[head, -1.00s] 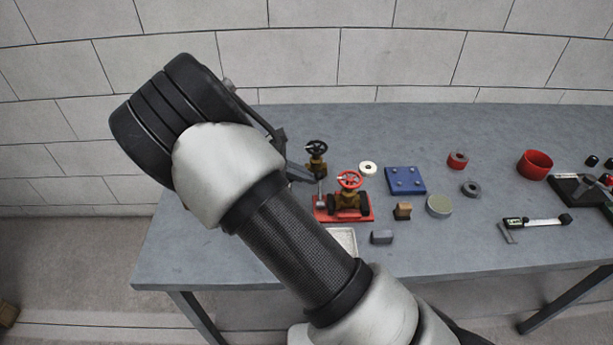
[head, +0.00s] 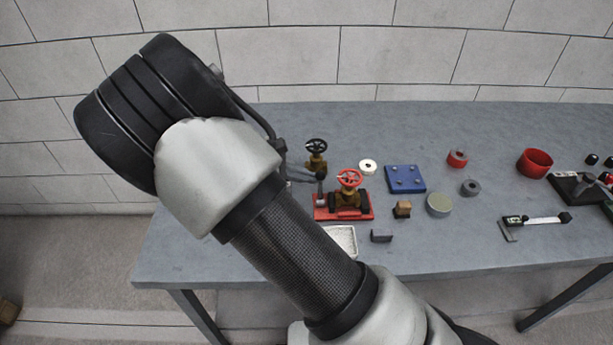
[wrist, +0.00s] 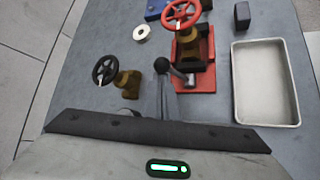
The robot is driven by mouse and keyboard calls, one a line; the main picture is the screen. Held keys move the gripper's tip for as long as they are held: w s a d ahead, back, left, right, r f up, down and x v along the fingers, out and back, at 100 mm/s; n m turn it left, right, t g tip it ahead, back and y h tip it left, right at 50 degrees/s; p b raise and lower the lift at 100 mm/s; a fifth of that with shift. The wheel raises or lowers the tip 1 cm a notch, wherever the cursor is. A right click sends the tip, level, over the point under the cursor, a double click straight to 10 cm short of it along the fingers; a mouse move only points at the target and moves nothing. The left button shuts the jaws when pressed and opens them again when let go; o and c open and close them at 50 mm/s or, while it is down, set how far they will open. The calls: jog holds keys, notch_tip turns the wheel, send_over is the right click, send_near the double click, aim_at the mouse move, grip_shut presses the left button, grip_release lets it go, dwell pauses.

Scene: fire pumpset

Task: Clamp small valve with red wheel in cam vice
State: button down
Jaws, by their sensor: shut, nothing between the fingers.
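The small valve with the red wheel (head: 350,179) has a brass body and sits upright in the cam vice (head: 325,213), a red base with dark jaws around the valve's lower part. The wheel (wrist: 181,14) also shows in the wrist view. The vice's lever with a black ball knob (wrist: 161,65) stands at its left side. My gripper (wrist: 166,98) is shut and empty, close to the knob at the vice's left; I cannot tell whether it touches. My arm partly blocks the head view, and the dark bar of my wrist hides the finger bases.
A brass valve with a black wheel (head: 316,147) stands behind and left of the vice. A white tray (wrist: 268,122), a white ring (head: 367,167), a blue plate (head: 405,179) and a dark block (head: 381,236) are nearby. The table's left end is clear.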

jog(key=shift+s+f+m+t+b, duration=0.15)
jog(key=shift+s+m+t+b, duration=0.15)
jog(key=shift+s+t+b, duration=0.4)
jog(key=shift+s+r+m+t+h+b, duration=0.15)
jog(key=shift+m+t+b, duration=0.25)
jog(key=shift+t, duration=0.1)
jog(key=shift+s+r+m+t+h+b, duration=0.15)
jog(key=shift+m+t+b, duration=0.15)
jog(key=shift+t+b, duration=0.15)
jog(key=shift+s+r, duration=0.15)
jog(key=shift+s, duration=1.1)
